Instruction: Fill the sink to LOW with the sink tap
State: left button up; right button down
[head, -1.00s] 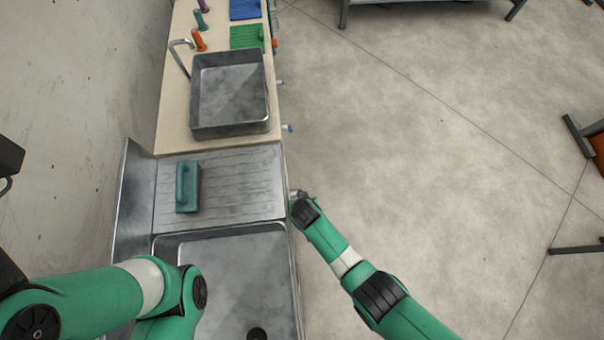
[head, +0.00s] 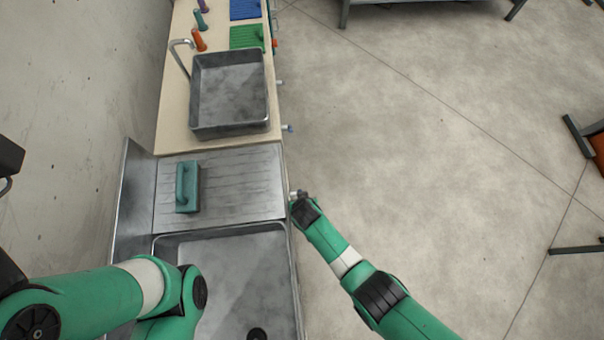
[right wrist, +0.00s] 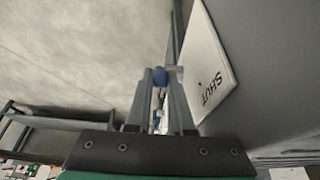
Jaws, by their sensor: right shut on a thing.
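The steel sink (head: 228,262) is at the bottom of the head view, with a dark round drain (head: 257,333) on its floor. I see no clear waterline in it. My right gripper (head: 296,195) is at the front edge of the sink unit, beside the draining board. In the right wrist view the fingers (right wrist: 160,100) are shut on a small handle with a blue end (right wrist: 160,77). A white plate reading SHUT (right wrist: 209,75) is beside it. My left arm crosses the sink's left side, and its gripper is hidden.
A teal handled block (head: 187,187) lies on the ribbed draining board (head: 240,180). Beyond are a second steel basin (head: 230,128), a curved spout (head: 182,50) and small coloured bobbins on the counter.

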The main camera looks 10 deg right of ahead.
jog(key=shift+w, duration=0.1)
dwell(0.3)
jog(key=shift+w+d+r+g, duration=0.1)
jog(key=shift+w+g, duration=0.05)
jog(key=shift+g, duration=0.25)
jog(key=shift+w+g, duration=0.25)
jog(key=shift+g, duration=0.05)
jog(key=shift+w+g+b, duration=0.25)
jog(key=shift+g+b, duration=0.15)
jog(key=shift+b, duration=0.4)
jog(key=shift+w+r+g, duration=0.1)
jog(key=shift+r+g, duration=0.2)
jog(key=shift+r, duration=0.1)
jog(key=c, duration=0.8)
grip_release()
